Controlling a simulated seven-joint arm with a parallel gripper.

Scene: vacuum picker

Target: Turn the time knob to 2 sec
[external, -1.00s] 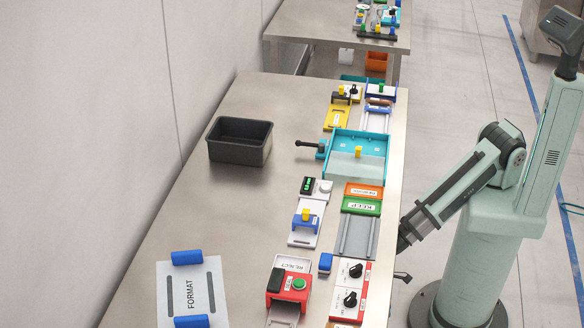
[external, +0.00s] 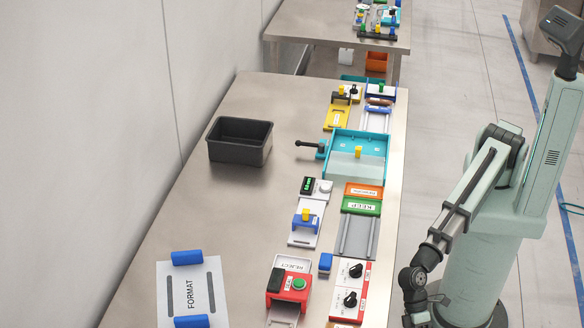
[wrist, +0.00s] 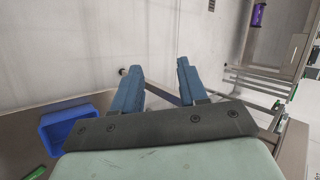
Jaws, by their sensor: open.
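Two black knobs, an upper one (external: 355,270) and a lower one (external: 350,299), sit on white panels with red edging at the table's front right. The small print around them is too small to read, so I cannot tell which is the time knob or where either points. My wrist hangs beside the table's right edge in the external view, with the gripper end low and largely out of sight. In the wrist view my gripper (wrist: 157,68) has its two blue fingers apart with nothing between them. Neither knob is identifiable in the wrist view.
A red box with a green button (external: 298,284) stands left of the knobs. A small blue block (external: 325,263) is near them. A grey-railed tray (external: 357,238) lies behind. A black bin (external: 240,141) stands farther back. The wrist view shows a blue bin (wrist: 52,137) at left.

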